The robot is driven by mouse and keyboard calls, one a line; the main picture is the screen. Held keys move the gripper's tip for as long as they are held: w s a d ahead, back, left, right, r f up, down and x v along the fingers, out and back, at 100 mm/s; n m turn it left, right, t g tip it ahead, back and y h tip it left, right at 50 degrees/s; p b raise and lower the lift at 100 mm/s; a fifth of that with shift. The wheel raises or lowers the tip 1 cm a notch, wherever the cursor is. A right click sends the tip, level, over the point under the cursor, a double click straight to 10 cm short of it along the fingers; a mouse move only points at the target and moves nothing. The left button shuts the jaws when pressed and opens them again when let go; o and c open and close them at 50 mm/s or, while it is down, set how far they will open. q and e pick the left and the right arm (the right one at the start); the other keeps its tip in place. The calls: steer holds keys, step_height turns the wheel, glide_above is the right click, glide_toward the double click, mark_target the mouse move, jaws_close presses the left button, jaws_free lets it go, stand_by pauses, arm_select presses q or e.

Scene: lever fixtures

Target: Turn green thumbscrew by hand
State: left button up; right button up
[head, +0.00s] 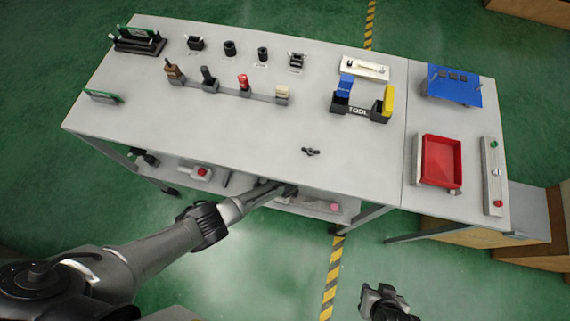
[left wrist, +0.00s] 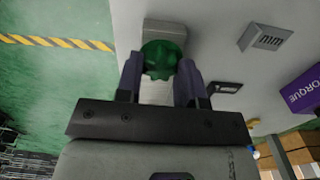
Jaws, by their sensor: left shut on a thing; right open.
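The green thumbscrew (left wrist: 160,58) shows in the left wrist view, a lobed round knob in front of a pale grey block. My left gripper (left wrist: 161,72) has one finger on each side of it and is shut on it. Some of its rim is hidden by the fingers. In the head view my left gripper (head: 285,189) reaches to the front edge of the table, and the thumbscrew cannot be made out there. My right gripper (head: 384,299) is open and empty, low over the floor, away from the table.
The grey table (head: 240,135) holds several dark fixtures, a tool holder (head: 361,107) and a small dark part (head: 310,152). A red tray (head: 439,161) and a blue stand (head: 455,87) are on the right. A lower shelf runs beneath, with a red button box (head: 201,172).

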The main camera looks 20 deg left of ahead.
arm_select(q)
steer(key=o, duration=0.9)
steer(key=shift+r, duration=0.1)
steer(key=shift+r+p, duration=2.4)
steer(key=shift+r, duration=1.25)
